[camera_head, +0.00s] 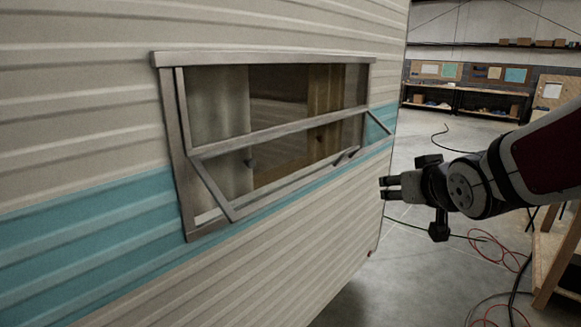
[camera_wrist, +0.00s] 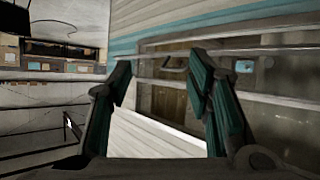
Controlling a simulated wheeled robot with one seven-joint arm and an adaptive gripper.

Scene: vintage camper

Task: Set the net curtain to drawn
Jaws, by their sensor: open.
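The net curtain (camera_head: 210,105) is a pale, greyish hanging cloth behind the camper window's left end in the head view. It looks gathered there, and the rest of the opening shows the dim interior. Its lower part is partly seen through the tilted pane. My gripper (camera_head: 383,188) is outside the camper, right of and below the window, apart from the curtain. In the wrist view my gripper (camera_wrist: 162,84) has its two teal fingers spread with nothing between them. I cannot clearly tell the curtain in the wrist view.
The window frame (camera_head: 178,150) is metal. Its lower sash (camera_head: 285,188) tilts outward from the wall, with a stay near its right end. The ribbed camper wall (camera_head: 290,240) ends right of the window. A wooden bench (camera_head: 553,255) and loose cables (camera_head: 490,245) are at the right.

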